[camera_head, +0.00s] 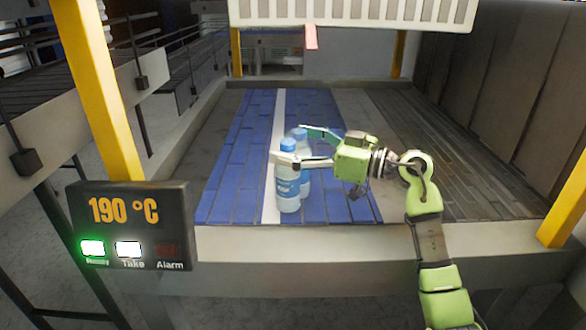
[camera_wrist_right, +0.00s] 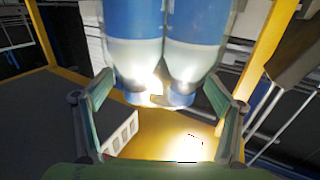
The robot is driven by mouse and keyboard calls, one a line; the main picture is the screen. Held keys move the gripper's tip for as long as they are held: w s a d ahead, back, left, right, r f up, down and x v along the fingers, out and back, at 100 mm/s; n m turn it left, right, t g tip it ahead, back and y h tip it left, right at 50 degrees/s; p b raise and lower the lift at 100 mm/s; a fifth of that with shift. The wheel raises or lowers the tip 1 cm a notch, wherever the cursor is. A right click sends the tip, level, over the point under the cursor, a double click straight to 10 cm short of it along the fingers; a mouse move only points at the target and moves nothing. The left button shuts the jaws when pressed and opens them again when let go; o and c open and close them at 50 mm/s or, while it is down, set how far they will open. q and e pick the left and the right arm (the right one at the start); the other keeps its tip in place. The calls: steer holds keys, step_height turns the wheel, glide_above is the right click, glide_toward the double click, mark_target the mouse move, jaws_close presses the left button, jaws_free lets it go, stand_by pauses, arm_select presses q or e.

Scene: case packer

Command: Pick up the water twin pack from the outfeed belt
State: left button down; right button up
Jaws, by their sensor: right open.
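The water twin pack (camera_head: 287,192) is two clear bottles with blue labels and blue caps, standing upright side by side on the blue outfeed belt (camera_head: 238,180). My right gripper (camera_head: 288,144) reaches in from the right at the height of the caps, with one finger in front of the near bottle and the other beyond the far one. In the right wrist view, the two bottles of the pack (camera_wrist_right: 165,60) appear cap-down between the open fingers of my right gripper (camera_wrist_right: 160,80). A gap shows on each side, so I see no grip. My left gripper is not in view.
A control panel (camera_head: 130,225) at the left reads 190 °C, with Ready and Take lamps lit and Alarm dark. Yellow posts (camera_head: 100,90) stand at the belt's corners. A white slatted hood (camera_head: 350,12) hangs above. The blue belt around the pack is clear.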

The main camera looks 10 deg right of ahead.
steer(key=shift+d, duration=0.1)
steer(key=c, duration=2.2)
steer(key=shift+c, duration=0.2)
